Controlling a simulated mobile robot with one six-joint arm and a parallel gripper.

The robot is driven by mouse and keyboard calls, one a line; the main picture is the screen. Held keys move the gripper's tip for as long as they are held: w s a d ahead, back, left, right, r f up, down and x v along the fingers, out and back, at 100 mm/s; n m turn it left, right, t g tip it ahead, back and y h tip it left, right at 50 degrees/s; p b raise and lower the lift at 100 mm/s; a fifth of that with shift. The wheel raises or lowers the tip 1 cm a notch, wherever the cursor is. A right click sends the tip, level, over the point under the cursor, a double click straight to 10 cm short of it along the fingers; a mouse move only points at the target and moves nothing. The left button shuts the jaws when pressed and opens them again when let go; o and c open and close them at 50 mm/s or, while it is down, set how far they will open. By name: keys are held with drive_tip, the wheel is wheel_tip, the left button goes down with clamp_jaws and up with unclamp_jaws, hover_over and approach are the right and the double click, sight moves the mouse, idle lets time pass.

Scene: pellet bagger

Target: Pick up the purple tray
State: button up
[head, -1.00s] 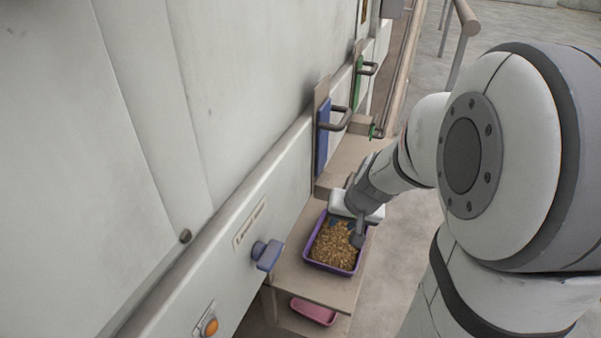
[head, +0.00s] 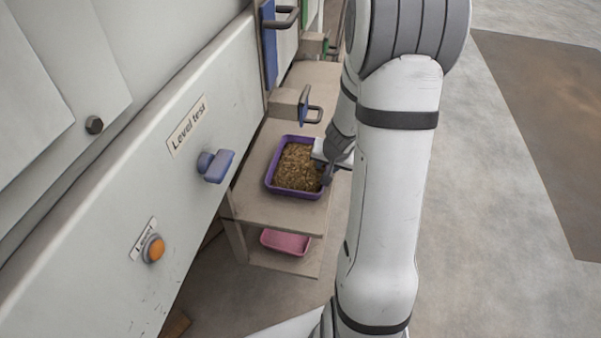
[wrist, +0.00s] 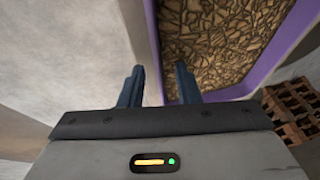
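The purple tray (head: 268,180), filled with brown pellets (head: 296,168), sits on the upper shelf beside the machine in the head view. My gripper (head: 325,181) is at the tray's right-hand rim, and my arm partly hides that side. In the wrist view the purple tray wall (wrist: 153,35) runs between my two fingers. The gripper (wrist: 158,76) is open there, one finger outside the wall and one on the pellet side, with gaps showing. Whether the fingertips touch the wall cannot be told.
A pink tray (head: 286,242) lies on the lower shelf. A blue knob (head: 215,166) and an orange button (head: 153,249) stick out from the machine's front. A blue panel with a handle (head: 287,17) is further back. A wooden pallet (wrist: 295,108) shows in the wrist view. Floor at right is clear.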

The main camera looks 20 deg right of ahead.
drive_tip(key=shift+w+f, duration=0.1)
drive_tip(key=shift+f, duration=0.2)
drive_tip(key=shift+c, duration=0.3)
clamp_jaws()
drive_tip(key=shift+r, duration=0.1)
